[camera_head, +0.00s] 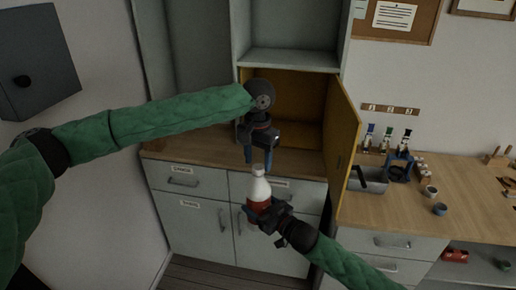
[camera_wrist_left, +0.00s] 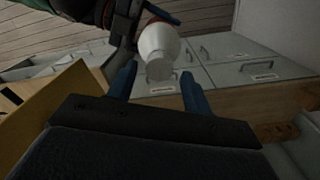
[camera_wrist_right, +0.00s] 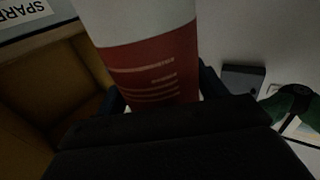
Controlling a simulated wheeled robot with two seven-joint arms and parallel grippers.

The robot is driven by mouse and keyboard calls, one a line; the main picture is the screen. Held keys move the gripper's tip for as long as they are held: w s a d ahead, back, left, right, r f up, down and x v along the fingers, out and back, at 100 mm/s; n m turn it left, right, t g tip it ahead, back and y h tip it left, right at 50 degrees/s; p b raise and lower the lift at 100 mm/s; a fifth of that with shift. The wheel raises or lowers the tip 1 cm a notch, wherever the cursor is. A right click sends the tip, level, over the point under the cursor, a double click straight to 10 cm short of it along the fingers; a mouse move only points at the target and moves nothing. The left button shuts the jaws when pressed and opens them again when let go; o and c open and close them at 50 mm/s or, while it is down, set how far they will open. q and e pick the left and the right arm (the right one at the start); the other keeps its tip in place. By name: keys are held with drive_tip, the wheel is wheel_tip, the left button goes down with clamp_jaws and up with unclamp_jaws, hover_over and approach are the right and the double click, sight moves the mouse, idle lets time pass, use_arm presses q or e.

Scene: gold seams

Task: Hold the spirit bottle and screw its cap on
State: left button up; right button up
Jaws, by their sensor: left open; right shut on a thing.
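The spirit bottle (camera_head: 260,188), white with a red label, is held upright or nearly so in front of the cabinet. My right gripper (camera_head: 265,214) is shut on its lower, red part; the label (camera_wrist_right: 152,68) fills the middle of the right wrist view. A pale grey cap-like top (camera_head: 258,169) sits at the bottle's neck; I cannot tell whether it is screwed tight. My left gripper (camera_head: 261,157) is open, pointing down just above the bottle. In the left wrist view the grey top (camera_wrist_left: 160,70) lies between the spread fingertips, with no contact visible.
An open yellow cabinet door (camera_head: 342,135) stands close to the right of my left gripper. Drawers (camera_head: 180,180) lie behind the bottle. A grey tray (camera_head: 368,183), small bottles (camera_head: 387,137) and cups (camera_head: 440,209) stand on the wooden counter at right.

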use_arm(q)
drive_tip(key=shift+f, duration=1)
drive_tip(key=shift+c, duration=0.2)
drive_tip(key=c, duration=1)
drive_tip(key=m, duration=0.4)
drive_tip(key=shift+m, duration=0.3)
drive_tip(key=m, duration=0.3)
drive_tip(key=shift+m, duration=0.4)
drive_tip(key=o, duration=1.2)
wheel_tip(320, 180, up, 12)
drive_tip(key=shift+w, duration=0.1)
